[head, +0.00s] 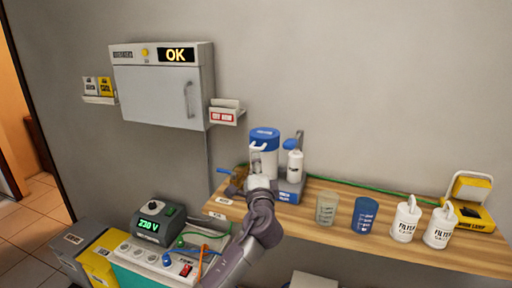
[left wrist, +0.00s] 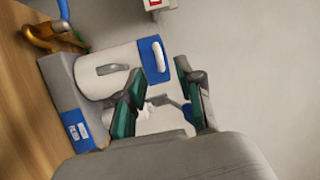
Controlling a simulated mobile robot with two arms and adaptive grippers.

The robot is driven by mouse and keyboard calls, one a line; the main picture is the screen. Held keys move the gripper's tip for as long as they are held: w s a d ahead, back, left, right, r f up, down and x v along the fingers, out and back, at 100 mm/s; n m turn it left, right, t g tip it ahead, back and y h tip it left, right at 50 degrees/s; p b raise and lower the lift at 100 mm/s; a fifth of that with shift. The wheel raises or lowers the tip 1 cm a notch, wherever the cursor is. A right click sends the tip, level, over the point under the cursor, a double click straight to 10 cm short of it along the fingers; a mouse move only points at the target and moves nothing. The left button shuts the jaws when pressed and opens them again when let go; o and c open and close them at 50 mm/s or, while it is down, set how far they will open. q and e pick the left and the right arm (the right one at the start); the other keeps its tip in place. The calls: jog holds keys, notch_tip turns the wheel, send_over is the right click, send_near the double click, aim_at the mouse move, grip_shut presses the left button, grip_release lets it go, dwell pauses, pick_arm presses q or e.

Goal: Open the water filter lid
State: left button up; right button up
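The water filter (head: 263,163) is a white cylinder with a blue lid (head: 265,134), standing on the left part of the wooden shelf. A white handle (head: 259,148) sits at the lid's edge. In the left wrist view the filter body (left wrist: 105,70) lies sideways, with the blue lid (left wrist: 151,70) and its white handle (left wrist: 159,54) on the right. My left gripper (head: 262,172) is in front of the filter. Its two dark green fingers (left wrist: 160,78) are apart, with the lid beyond them and nothing visibly held. Contact with the lid cannot be told. My right gripper is out of view.
A white bottle with a blue top (head: 293,162) stands close right of the filter. Cups (head: 327,208) and filter cartridges (head: 405,222) stand further right on the wooden shelf (head: 340,240). A wall cabinet (head: 160,95) hangs at upper left; a power unit (head: 158,222) is below.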

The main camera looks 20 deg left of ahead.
aim_at(255, 149)
pick_arm(q)
jog(key=x, duration=0.6)
jog(key=shift+w, duration=0.25)
jog(key=shift+w+a+r, duration=0.1)
jog(key=shift+w+a, duration=0.2)
jog(key=shift+w, duration=0.35)
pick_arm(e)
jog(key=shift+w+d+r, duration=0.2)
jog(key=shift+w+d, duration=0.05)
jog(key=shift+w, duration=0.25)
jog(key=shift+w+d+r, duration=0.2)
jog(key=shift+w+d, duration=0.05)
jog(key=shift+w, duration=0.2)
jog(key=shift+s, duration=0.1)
pick_arm(q)
grip_shut()
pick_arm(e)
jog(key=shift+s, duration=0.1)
